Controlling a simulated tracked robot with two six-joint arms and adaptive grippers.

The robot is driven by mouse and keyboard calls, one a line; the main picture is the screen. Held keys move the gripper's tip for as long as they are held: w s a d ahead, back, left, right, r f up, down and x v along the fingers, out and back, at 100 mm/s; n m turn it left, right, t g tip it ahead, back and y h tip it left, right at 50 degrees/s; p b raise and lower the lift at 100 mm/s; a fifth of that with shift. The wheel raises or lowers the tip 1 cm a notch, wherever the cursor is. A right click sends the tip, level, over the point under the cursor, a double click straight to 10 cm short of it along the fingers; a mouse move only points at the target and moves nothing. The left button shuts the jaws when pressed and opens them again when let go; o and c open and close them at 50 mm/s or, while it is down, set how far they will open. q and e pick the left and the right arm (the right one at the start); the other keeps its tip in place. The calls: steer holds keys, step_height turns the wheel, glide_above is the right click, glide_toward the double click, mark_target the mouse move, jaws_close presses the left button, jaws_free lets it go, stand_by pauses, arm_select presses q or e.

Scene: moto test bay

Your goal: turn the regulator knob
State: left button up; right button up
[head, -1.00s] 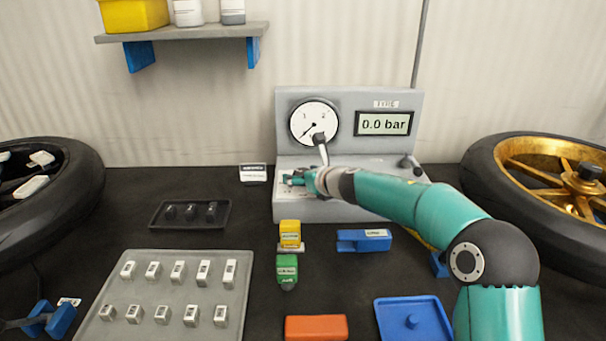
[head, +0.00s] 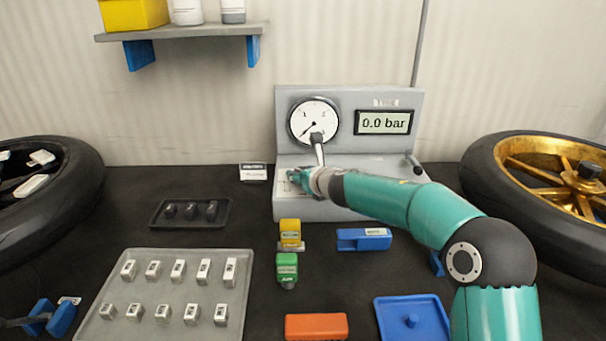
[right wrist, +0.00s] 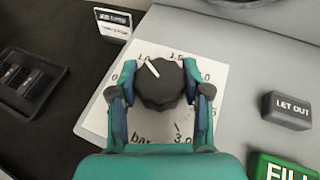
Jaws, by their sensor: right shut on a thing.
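The regulator knob (right wrist: 152,92) is dark and ribbed, with a white pointer line aimed up and left, near the 1.0 mark. It sits on a white scale card (right wrist: 95,122) marked in bar. My right gripper (right wrist: 158,84) is shut on the knob, one finger on each side. In the head view my right gripper (head: 303,178) hides the knob at the front left of the grey test panel (head: 345,212). The round gauge (head: 313,115) has its needle at the lower left. The display (head: 384,122) reads 0.0 bar.
A green FILL button (right wrist: 280,168) and a dark LET OUT button (right wrist: 288,110) are right of the knob. A small sign (head: 253,172) stands left of the panel. Yellow (head: 290,230) and green (head: 287,266) blocks lie in front. Wheels (head: 545,195) flank the bench.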

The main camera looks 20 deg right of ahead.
steer(key=m+h, duration=0.3)
steer(key=shift+a+r+h+p, duration=0.1)
steer(key=shift+a+h+p, duration=0.05)
steer(key=shift+h+p, duration=0.25)
steer(key=m+g+h+p, duration=0.1)
steer(key=m+h+p, duration=0.1)
steer(key=h, duration=0.1)
steer(key=shift+r+m, duration=0.15)
steer(key=shift+m, duration=0.25)
steer(key=m+g+h+p, duration=0.4)
steer(key=m+h+p, duration=0.1)
steer(key=p, duration=0.4)
steer(key=shift+m, duration=0.4)
steer(key=shift+m+g+h+p, duration=0.6)
steer(key=shift+p, duration=0.65)
steer(key=shift+d, duration=0.2)
steer(key=o, duration=1.2)
steer(key=shift+f, duration=0.2)
steer(key=shift+a, duration=0.15)
